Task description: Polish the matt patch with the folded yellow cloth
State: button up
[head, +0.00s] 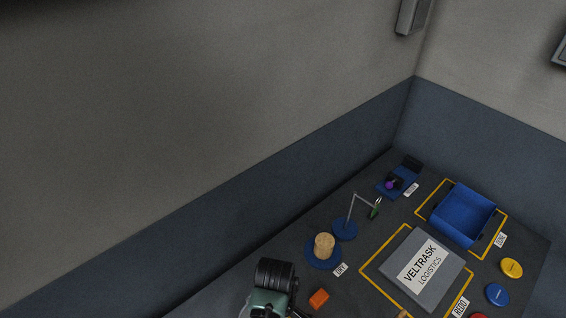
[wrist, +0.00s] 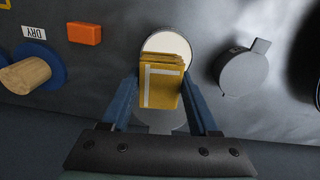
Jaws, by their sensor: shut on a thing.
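The folded yellow cloth (wrist: 160,84), with a pale stripe along its top and left side, is between the two blue fingers of my gripper (wrist: 161,90) in the wrist view. My gripper is shut on it. A round pale disc (wrist: 165,42) shows just beyond the cloth, which hides its lower part. I cannot tell whether the cloth touches this disc, nor whether a matt patch lies on it. In the head view my dark and green wrist shows at the bottom edge; the cloth and the fingertips are not visible there.
An orange block (wrist: 84,33) and a wooden cylinder (wrist: 24,75) by a DRY label lie left; a grey round object with a tab (wrist: 243,73) lies right. In the head view, a hooked stand (head: 345,227), a VELTRASK LOGISTICS panel (head: 440,288) and a blue bin (head: 462,213) occupy the table.

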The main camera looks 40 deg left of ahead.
jog(key=shift+s+f+n, duration=0.3)
jog(key=shift+s+f, duration=0.05)
jog(key=shift+s, duration=0.4)
jog(key=shift+f, duration=0.2)
notch_tip(320, 180, down, 6)
jog(key=b, duration=0.6)
jog(key=shift+r+b, duration=0.2)
jog(key=shift+b, duration=0.2)
jog(key=shift+f, duration=0.5)
dwell(1.2)
notch_tip(320, 180, up, 7)
jog(key=p, duration=0.7)
jog(key=shift+r+p, duration=0.1)
jog(key=shift+p, duration=0.2)
dwell(0.4)
